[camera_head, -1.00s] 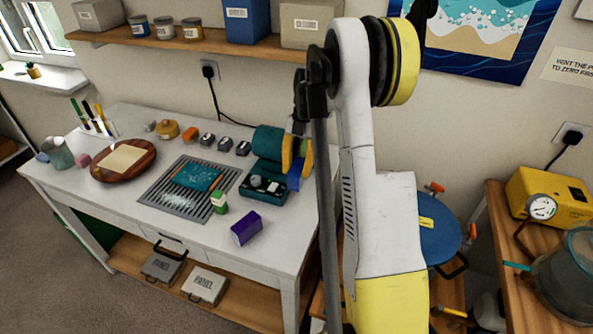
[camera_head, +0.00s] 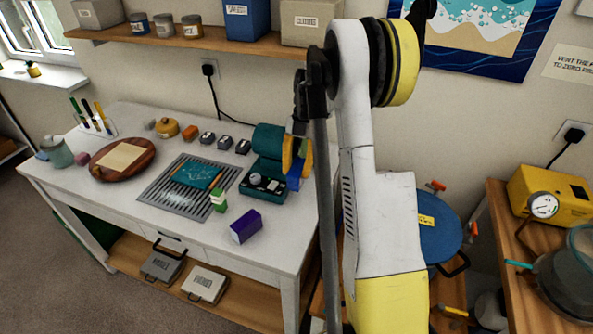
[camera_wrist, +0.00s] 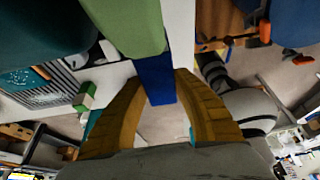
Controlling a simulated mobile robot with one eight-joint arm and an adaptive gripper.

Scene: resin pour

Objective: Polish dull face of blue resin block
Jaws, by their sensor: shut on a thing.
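The blue resin block (camera_wrist: 160,82) is between the two ochre fingers of my gripper (camera_wrist: 160,76) in the wrist view. In the head view the block (camera_head: 294,183) shows low between the fingers (camera_head: 298,155), above the right part of the white table. Its dull face cannot be made out. The teal-green machine (camera_head: 267,140) with a drum-like top stands just left of my gripper. In the wrist view a green part (camera_wrist: 128,22) lies right beside the block; I cannot tell whether they touch.
A purple box (camera_head: 246,227) and a small green-and-white block (camera_head: 218,201) stand in front of the machine. A metal grille (camera_head: 158,197) carries a teal panel (camera_head: 197,174). A round wooden board (camera_head: 146,162) lies left. The table's front right corner is clear.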

